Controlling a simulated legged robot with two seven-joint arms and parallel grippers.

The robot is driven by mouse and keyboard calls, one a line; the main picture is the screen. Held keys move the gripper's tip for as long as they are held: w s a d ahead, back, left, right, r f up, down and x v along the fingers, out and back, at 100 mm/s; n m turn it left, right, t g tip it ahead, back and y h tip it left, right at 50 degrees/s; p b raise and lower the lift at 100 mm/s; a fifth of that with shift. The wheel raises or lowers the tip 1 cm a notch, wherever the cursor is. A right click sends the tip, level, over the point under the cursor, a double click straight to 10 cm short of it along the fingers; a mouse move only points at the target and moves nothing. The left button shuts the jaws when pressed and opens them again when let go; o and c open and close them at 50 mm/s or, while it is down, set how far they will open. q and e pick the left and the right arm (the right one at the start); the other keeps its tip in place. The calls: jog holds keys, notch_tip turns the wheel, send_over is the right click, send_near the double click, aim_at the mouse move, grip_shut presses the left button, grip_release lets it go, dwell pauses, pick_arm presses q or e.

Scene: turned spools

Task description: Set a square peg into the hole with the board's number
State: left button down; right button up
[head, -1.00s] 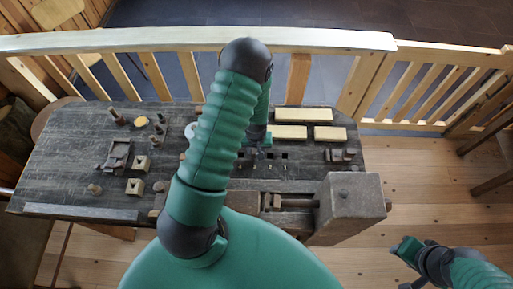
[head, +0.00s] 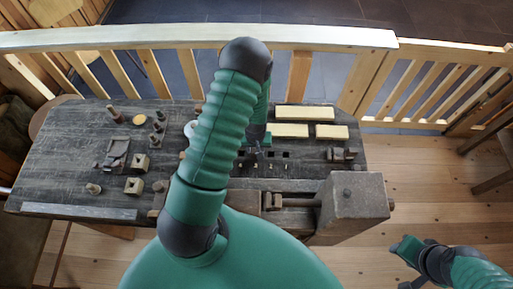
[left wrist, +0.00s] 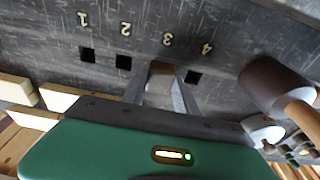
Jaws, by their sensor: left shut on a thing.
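A row of dark square holes (left wrist: 124,62) with the numbers 1 to 4 beside them is in the dark bench top in the left wrist view. It also shows in the head view, where two holes (head: 286,154) are clear of my arm. My left gripper (left wrist: 162,88) is shut on a brown square peg (left wrist: 160,72), in line with number 3. The hole there is hidden, and I cannot tell whether the peg is in it or above it. In the head view, my left gripper (head: 256,146) is partly behind my arm. My right gripper (head: 407,263) is off the bench at lower right, its jaws unclear.
Pale wood blocks (head: 304,113) lie at the back right of the bench. A wooden vice (head: 352,205) is at the front right. Drilled cubes (head: 141,163) and small turned pieces stand on the left. A brown cylinder (left wrist: 270,82) lies near hole 4 in the left wrist view.

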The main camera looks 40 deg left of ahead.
pick_arm(q)
jog(key=c, duration=1.4)
grip_release()
jog(key=o, duration=0.5)
jog(key=shift+d, duration=0.1)
jog(key=shift+o, duration=0.3)
jog(key=o, duration=0.4)
notch_tip(320, 180, up, 8)
jog(key=p, duration=0.6)
jog(key=shift+r, duration=0.1)
